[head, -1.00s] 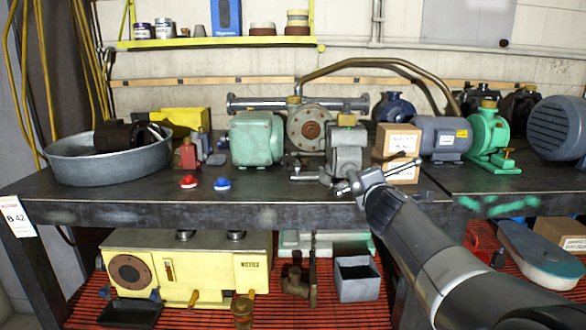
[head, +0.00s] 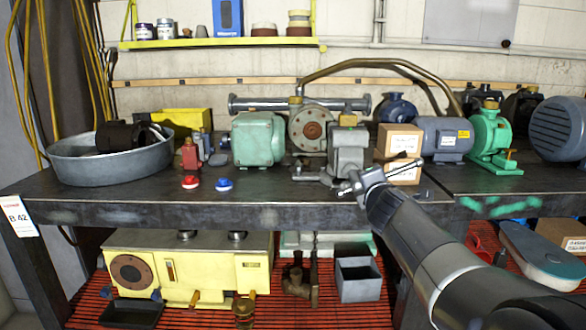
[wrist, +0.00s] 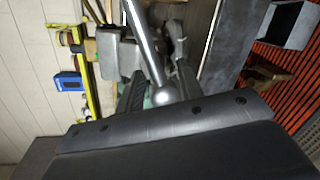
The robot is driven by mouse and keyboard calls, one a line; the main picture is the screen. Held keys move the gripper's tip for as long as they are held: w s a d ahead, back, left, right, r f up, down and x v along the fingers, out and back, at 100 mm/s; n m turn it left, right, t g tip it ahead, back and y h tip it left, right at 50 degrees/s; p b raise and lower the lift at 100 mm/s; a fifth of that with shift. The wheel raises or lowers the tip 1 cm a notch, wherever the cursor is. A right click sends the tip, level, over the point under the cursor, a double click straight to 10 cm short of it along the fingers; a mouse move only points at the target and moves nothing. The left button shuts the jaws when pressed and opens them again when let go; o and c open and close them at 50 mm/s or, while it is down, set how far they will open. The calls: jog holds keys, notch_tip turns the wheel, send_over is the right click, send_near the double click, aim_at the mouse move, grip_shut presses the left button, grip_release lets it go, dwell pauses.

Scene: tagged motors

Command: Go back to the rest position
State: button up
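I see nothing clearly gripped. My arm reaches in from the lower right.
The workbench (head: 120,196) carries a round metal tub (head: 75,168), a green motor (head: 257,140), a blue-grey motor (head: 445,138), a green pump (head: 490,138) and red and blue knobs. A yellow machine (head: 215,275) and a grey bin (head: 357,281) stand on the red lower shelf.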

jog(key=s+r+p, duration=0.2)
jog(key=s, duration=0.7)
jog(key=w, duration=0.3)
jog(key=w+f+b, duration=0.1)
jog(key=w, duration=0.3)
jog(key=w+f+b, duration=0.1)
jog(key=w, duration=0.2)
jog(key=shift+w+f, duration=0.15)
jog(key=shift+w, duration=0.15)
jog(key=shift+w+f, duration=0.1)
jog(key=shift+w, duration=0.15)
jog(key=n+b, duration=0.1)
jog(key=r+n, duration=0.1)
jog(key=n, duration=0.1)
jog(key=shift+s+a+h+b, duration=0.1)
jog(key=shift+a+h+b, duration=0.05)
jog(key=shift+h+b, duration=0.25)
